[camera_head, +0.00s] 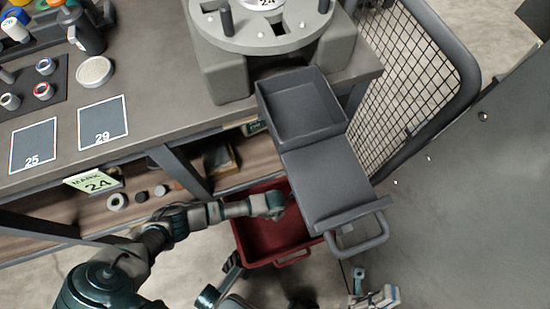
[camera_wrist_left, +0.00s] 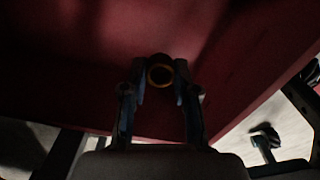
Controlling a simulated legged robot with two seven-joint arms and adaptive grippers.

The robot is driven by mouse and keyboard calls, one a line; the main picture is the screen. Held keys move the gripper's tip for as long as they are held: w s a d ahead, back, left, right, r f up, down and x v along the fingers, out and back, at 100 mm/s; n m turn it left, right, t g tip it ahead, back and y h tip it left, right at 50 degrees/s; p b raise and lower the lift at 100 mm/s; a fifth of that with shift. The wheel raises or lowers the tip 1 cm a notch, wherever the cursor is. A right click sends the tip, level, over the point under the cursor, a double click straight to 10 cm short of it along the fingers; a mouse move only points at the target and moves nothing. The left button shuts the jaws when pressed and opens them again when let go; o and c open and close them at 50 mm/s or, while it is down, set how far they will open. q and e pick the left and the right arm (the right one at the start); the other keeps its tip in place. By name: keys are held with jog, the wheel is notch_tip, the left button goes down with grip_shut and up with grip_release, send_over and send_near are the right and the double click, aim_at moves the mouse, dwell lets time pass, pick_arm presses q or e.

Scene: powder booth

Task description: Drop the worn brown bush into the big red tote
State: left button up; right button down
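The big red tote (camera_head: 240,232) stands on the floor below the bench, partly hidden by my left arm and a grey chute. My left gripper (camera_head: 272,207) is over the tote, with its fingers mostly hidden in the head view. In the left wrist view, the worn brown bush (camera_wrist_left: 160,85) shows as a dark ring with a yellow-brown rim. It sits between the fingertips of my left gripper (camera_wrist_left: 160,76), which look shut on it. The tote's red inside (camera_wrist_left: 235,50) fills the view behind it. My right gripper (camera_head: 376,294) is at the bottom edge, its opening unclear.
A grey chute with a tray (camera_head: 302,110) hangs from the bench (camera_head: 150,80) beside the tote. A mesh guard (camera_head: 410,75) stands to the right. Several small rings lie on the lower shelf (camera_head: 90,215). Pads marked 25 (camera_head: 34,143) and 29 (camera_head: 102,122) are on the bench.

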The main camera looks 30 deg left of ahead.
pick_arm(q)
jog(key=o, duration=0.5)
notch_tip(320, 180, up, 12)
jog(key=shift+f, duration=0.1)
dwell(0.5)
